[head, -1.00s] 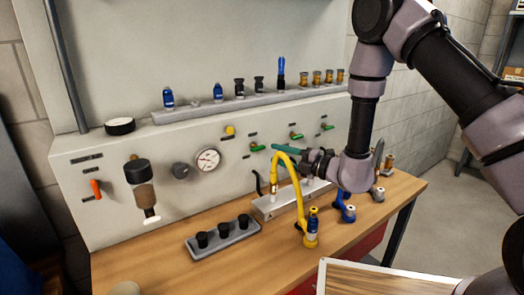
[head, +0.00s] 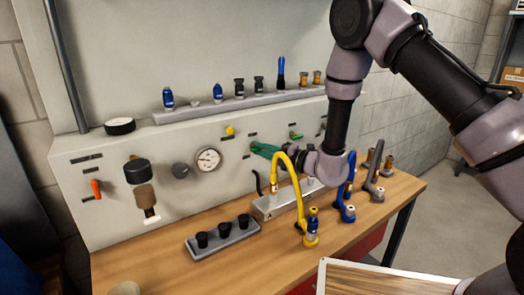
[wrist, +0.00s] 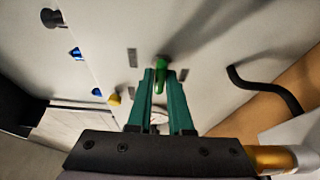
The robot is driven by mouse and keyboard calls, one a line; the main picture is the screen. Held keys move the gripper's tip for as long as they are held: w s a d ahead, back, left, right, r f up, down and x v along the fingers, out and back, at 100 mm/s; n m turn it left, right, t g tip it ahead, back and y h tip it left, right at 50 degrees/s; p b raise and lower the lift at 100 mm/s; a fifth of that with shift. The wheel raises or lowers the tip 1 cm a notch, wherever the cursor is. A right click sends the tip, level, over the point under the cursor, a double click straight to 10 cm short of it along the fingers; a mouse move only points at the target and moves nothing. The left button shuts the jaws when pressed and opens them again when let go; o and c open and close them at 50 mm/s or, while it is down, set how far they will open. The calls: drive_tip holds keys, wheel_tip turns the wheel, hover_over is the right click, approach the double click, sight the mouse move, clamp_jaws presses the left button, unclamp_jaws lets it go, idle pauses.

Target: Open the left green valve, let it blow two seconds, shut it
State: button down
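The left green valve is hidden behind my gripper's fingers in the head view. In the wrist view its green handle (wrist: 161,74) shows between the fingertips, pointing along the fingers. My gripper (head: 264,149) has green fingers, at the panel front to the right of the gauge. In the wrist view the fingers (wrist: 161,84) stand apart on either side of the handle, with a narrow gap; I see no clear squeeze on it. Another green valve (head: 296,137) is farther right on the panel.
A round gauge (head: 208,159) and a yellow knob (head: 230,130) are on the panel. A black hook (wrist: 262,88) sticks out right of the fingers. A black-cup tray (head: 224,239) lies on the bench.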

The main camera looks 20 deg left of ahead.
drive_tip(key=shift+n, duration=0.3)
drive_tip(key=shift+s+a+r+n+t+h, duration=0.1)
drive_tip(key=shift+n+t+h, duration=0.35)
drive_tip(key=shift+n+h, duration=1.15)
drive_tip(key=shift+s+r+n+t+h, duration=0.1)
drive_tip(key=shift+n+t+h, duration=0.5)
drive_tip(key=shift+n, duration=1.95)
drive_tip(key=shift+s+a+r+n+t+h, duration=0.1)
drive_tip(key=shift+n+t+h, duration=0.25)
drive_tip(key=shift+n+h, duration=1.3)
drive_tip(key=shift+n+y, duration=0.35)
drive_tip(key=shift+n, duration=0.15)
drive_tip(key=c, duration=0.9)
unclamp_jaws()
drive_tip(key=shift+o, duration=0.2)
drive_tip(key=shift+d, duration=0.1)
